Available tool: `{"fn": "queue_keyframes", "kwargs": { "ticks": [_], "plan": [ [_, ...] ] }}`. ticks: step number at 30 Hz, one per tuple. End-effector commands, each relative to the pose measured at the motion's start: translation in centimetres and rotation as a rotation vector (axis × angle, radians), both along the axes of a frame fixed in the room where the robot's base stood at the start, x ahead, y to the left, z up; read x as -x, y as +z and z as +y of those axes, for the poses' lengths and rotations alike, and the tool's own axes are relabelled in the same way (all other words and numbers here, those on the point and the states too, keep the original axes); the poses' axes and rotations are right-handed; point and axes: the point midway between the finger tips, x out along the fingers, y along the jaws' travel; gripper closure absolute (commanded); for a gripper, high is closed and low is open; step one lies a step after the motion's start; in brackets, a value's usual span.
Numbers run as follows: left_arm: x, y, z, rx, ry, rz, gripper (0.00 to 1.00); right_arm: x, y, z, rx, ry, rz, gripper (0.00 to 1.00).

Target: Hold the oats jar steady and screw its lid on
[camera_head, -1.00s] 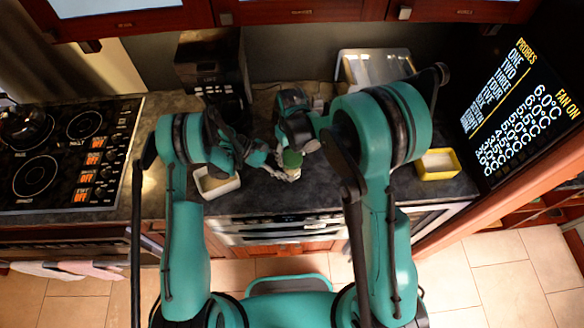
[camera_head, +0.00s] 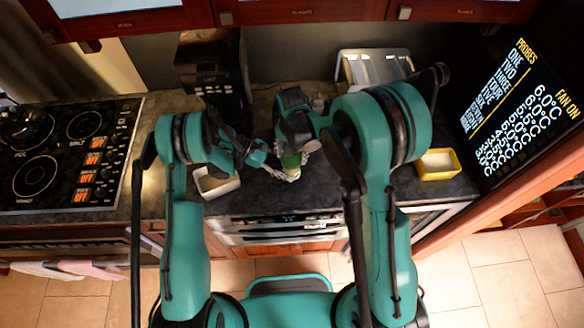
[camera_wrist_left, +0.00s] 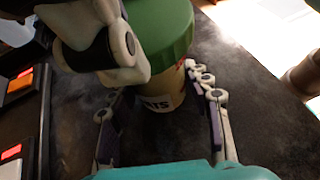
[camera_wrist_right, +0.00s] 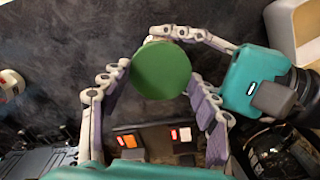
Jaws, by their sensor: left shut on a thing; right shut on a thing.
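The oats jar (camera_wrist_left: 159,101) stands on the dark counter, part of its label showing in the left wrist view. The green lid (camera_wrist_left: 160,30) sits on top of it; I cannot tell how tightly it is seated. It also shows in the head view (camera_head: 291,161) and from above in the right wrist view (camera_wrist_right: 161,71). My left gripper (camera_wrist_left: 160,103) is shut on the jar's body, below the lid. My right gripper (camera_wrist_right: 158,80) is shut on the lid, its fingers on either side. The jar's body is mostly hidden in the right wrist view.
A white open container (camera_head: 217,186) stands left of the jar, partly behind my left arm. A yellow-rimmed container (camera_head: 437,165) stands to the right. A black appliance (camera_head: 212,65) and a metal tray (camera_head: 374,67) are at the back. A stove (camera_head: 70,155) is at left.

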Motion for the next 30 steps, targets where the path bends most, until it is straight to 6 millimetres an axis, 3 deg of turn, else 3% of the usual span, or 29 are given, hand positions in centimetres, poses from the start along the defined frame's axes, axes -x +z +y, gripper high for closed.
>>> {"fn": "queue_keyframes", "kwargs": {
  "ticks": [3,4,6,17,30],
  "plan": [
    [0.1,0.0,0.0,0.001,-0.004,0.000,1.00,-0.2,0.0,0.0,-0.002,0.001,-0.004,0.74],
    [0.1,0.0,0.0,0.001,-0.004,0.000,1.00,-0.2,0.0,0.0,-0.002,0.001,-0.004,0.37],
    [0.1,0.0,0.0,0.001,-0.003,0.001,1.00,-0.1,0.0,0.0,-0.002,0.002,-0.004,0.25],
    [0.0,0.0,0.0,0.001,-0.001,0.000,1.00,-0.1,0.4,0.1,-0.001,0.004,-0.002,0.25],
    [0.0,0.0,0.0,0.000,-0.001,0.000,1.00,0.0,4.0,0.0,-0.001,0.004,0.000,0.25]
  ]
}}
